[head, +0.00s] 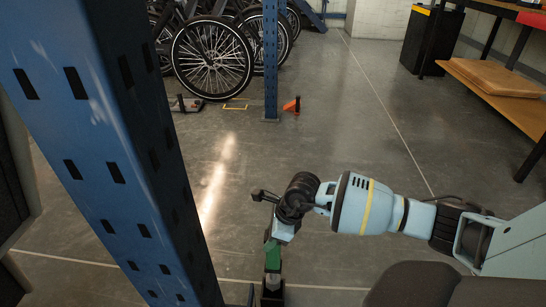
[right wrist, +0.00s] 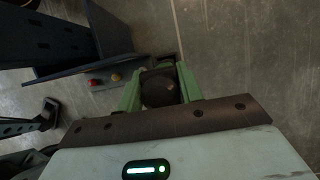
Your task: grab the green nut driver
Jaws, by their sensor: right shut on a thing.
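My right gripper (head: 272,272) points down at the lower middle of the head view, by the foot of a blue post. In the right wrist view my right gripper (right wrist: 160,82) has its two green fingers shut on a dark rounded thing (right wrist: 160,92). I take this to be the green nut driver seen end-on, though I cannot make out any green of its own. Most of it is hidden between the fingers. My left gripper is not in view.
A blue perforated post (head: 110,130) stands close on the left. Bicycles (head: 212,57) stand at the back. A wooden-shelved bench (head: 510,95) is at the right. The grey floor (head: 340,110) between is mostly clear.

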